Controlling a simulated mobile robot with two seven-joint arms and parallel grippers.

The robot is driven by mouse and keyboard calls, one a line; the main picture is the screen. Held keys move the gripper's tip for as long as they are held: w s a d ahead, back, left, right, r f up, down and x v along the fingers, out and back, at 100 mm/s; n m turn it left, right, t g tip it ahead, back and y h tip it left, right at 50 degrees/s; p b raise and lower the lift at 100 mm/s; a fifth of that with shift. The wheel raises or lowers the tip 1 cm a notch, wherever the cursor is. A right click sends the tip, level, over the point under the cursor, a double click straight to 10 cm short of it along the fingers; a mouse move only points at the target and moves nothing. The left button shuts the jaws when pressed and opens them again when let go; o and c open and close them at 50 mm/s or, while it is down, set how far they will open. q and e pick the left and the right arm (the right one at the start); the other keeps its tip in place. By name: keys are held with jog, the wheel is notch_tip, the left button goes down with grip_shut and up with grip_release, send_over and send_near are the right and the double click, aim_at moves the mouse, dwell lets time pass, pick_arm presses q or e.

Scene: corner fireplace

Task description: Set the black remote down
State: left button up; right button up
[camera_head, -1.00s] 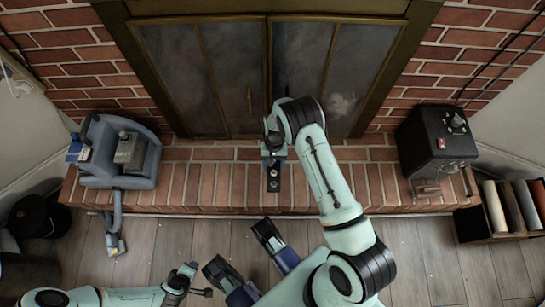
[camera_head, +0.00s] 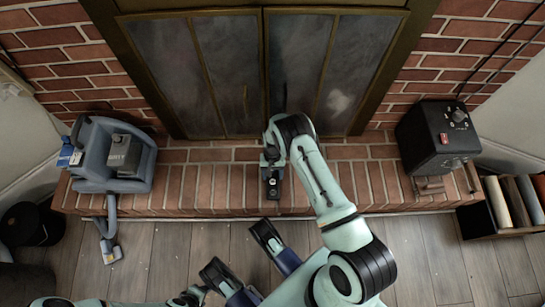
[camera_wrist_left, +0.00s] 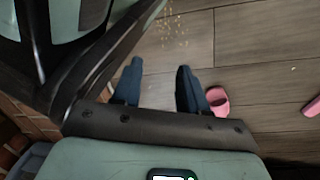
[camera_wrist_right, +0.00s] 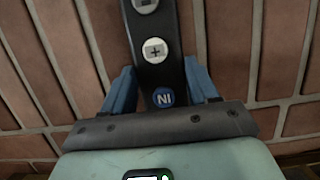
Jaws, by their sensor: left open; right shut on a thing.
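The black remote (camera_wrist_right: 155,75) is held between the two blue fingers of my right gripper (camera_wrist_right: 159,88) in the right wrist view. It shows pale round buttons and a blue "NI" mark. In the head view, my right gripper (camera_head: 272,182) is over the brick hearth (camera_head: 220,190), with the remote's dark end (camera_head: 272,191) showing below the hand. I cannot tell whether the remote touches the bricks. My left gripper (camera_head: 243,256) is open and empty over the wood floor. Its parted fingers also show in the left wrist view (camera_wrist_left: 160,82).
A blue-grey carpet cleaner (camera_head: 95,165) stands on the hearth's left end, its hose hanging down. A black box with a dial (camera_head: 425,135) stands at the right end. Bare brick lies between them. Pink slippers (camera_wrist_left: 218,100) are on the floor.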

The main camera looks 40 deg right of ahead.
jog(key=shift+f, duration=0.1)
jog(key=o, duration=1.1)
pick_arm(q)
jog(key=shift+s+f, duration=0.2)
jog(key=shift+s, duration=0.1)
pick_arm(e)
jog(key=shift+o, duration=0.2)
pick_arm(q)
jog(key=shift+r, duration=0.1)
